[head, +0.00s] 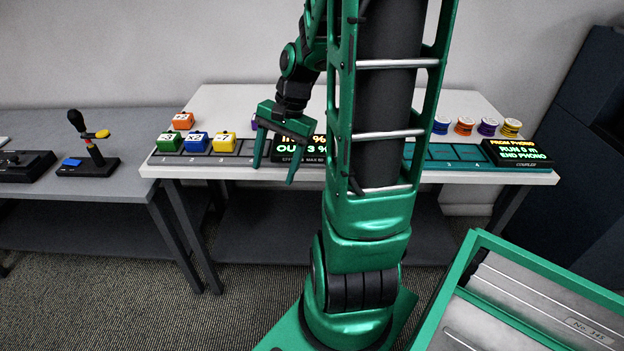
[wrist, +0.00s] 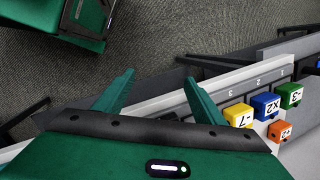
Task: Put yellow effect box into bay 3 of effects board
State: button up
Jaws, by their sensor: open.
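The yellow effect box (head: 224,142), marked -7, stands upright in line with bay 3 of the effects board (head: 246,153) and appears to sit in that bay. It also shows in the wrist view (wrist: 238,115) beside the number 3. The blue box (head: 197,142) is at bay 2 and the green box (head: 170,141) at bay 1. My gripper (head: 273,172) is open and empty, to the right of the yellow box and apart from it, at the table's front edge. Its spread fingers show in the wrist view (wrist: 160,80) with nothing between them.
An orange box (head: 183,120) stands behind the board, and a purple one (head: 254,125) is partly hidden by my gripper. A display (head: 300,150) is right of the bays. Several coloured spools (head: 464,126) stand at the right. A joystick table (head: 80,185) adjoins the left.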

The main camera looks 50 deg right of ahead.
jog(key=s+a+r+n+g+h, duration=0.1)
jog(key=s+r+n, duration=0.1)
jog(key=s+n, duration=0.2)
jog(key=s+a+r+n+g+h, duration=0.1)
jog(key=s+r+n, duration=0.2)
jog(key=s, duration=0.8)
jog(key=shift+a+n, duration=0.35)
jog(key=shift+n, duration=0.35)
